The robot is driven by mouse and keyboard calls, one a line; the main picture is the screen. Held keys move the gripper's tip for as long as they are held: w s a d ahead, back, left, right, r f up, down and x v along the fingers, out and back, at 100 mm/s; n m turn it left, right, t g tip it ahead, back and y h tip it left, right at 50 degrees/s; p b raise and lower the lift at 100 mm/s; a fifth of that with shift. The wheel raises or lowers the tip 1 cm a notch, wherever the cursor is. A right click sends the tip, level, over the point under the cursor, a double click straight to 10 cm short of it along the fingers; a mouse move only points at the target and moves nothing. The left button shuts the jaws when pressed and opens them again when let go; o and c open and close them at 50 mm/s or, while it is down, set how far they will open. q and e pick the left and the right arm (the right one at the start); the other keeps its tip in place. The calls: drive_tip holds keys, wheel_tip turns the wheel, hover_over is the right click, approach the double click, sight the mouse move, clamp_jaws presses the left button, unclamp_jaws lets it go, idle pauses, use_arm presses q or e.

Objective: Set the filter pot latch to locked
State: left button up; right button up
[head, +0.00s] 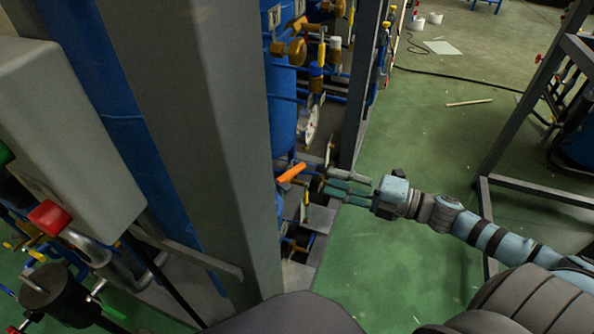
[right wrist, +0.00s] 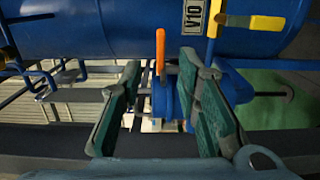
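An orange handle (head: 291,172), which may be the filter pot latch, juts out low on the blue equipment in the head view. In the right wrist view the orange handle (right wrist: 160,50) stands upright against a blue pipe body. My right gripper (head: 335,182) reaches in from the right, its fingers pointing at the handle. In the right wrist view its green-padded fingers (right wrist: 165,85) are apart, with the handle showing in the gap. I cannot tell whether they touch it. My left gripper is not in view.
A blue vessel marked V10 (right wrist: 85,30) spans the top of the right wrist view, beside a yellow handle (right wrist: 266,24). A grey post (head: 200,130) stands left of the handle. Green floor (head: 425,160) is open to the right.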

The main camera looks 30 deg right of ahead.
sight(300, 171)
drive_tip(key=x, duration=0.9)
drive_tip(key=shift+b, duration=0.3)
drive_tip(key=shift+w+a+f, duration=0.1)
drive_tip(key=shift+w+a, duration=0.2)
drive_tip(key=shift+w, duration=0.15)
clamp_jaws()
